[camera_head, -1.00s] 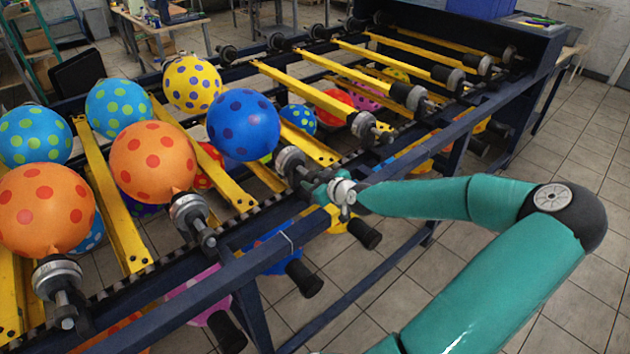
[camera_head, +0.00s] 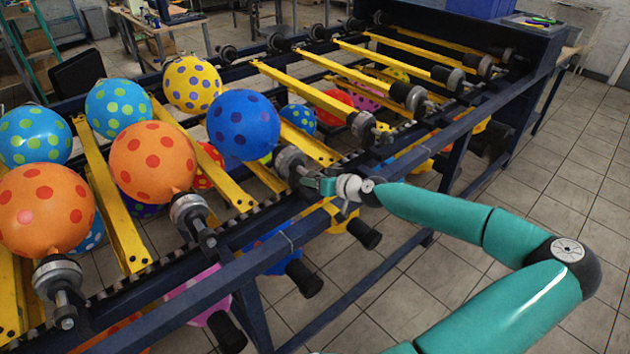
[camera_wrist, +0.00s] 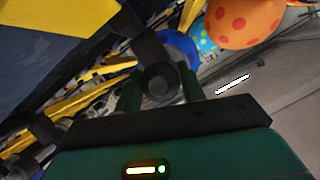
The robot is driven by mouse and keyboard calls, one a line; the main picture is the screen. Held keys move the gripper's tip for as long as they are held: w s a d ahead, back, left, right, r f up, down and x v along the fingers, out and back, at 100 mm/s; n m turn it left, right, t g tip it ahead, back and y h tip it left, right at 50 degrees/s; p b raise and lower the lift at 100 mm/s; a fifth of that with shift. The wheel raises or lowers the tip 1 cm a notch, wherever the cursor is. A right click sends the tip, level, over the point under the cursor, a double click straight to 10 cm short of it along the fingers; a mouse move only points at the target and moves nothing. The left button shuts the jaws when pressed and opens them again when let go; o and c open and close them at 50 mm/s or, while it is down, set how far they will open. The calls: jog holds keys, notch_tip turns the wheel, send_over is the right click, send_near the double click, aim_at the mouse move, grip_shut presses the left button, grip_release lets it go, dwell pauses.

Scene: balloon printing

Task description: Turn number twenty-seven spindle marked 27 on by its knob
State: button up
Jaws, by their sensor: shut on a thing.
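The spindle (camera_head: 291,162) behind the blue spotted balloon (camera_head: 242,125) has a grey-black disc and a short shaft pointing towards my arm. No number can be read on it. My gripper (camera_head: 322,186) is at the end of this shaft, on the near rail. In the wrist view, a dark round knob (camera_wrist: 160,84) sits between the two green fingers of my gripper (camera_wrist: 158,92), which are shut on it. The fingertips are small in the head view, and the knob is mostly hidden there by the gripper.
Neighbouring spindles stand on the same rail, one with an orange balloon (camera_head: 153,161) to the left and a bare one (camera_head: 365,128) to the right. Black-ended rods (camera_head: 363,233) stick out below the dark blue frame rail (camera_head: 270,243). The tiled floor (camera_head: 440,285) on the right is open.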

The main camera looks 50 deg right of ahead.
jog(key=m+t+y, duration=0.1)
jog(key=m+y, duration=0.1)
jog(key=m, duration=0.2)
jog(key=shift+y, duration=0.3)
jog(key=m, duration=0.2)
jog(key=m+t+y, duration=0.1)
jog(key=m, duration=0.1)
jog(key=shift+t+y, duration=0.3)
jog(key=shift+m, duration=0.3)
jog(key=o, duration=1)
jog(key=v, duration=1.4)
jog(key=shift+f, duration=0.15)
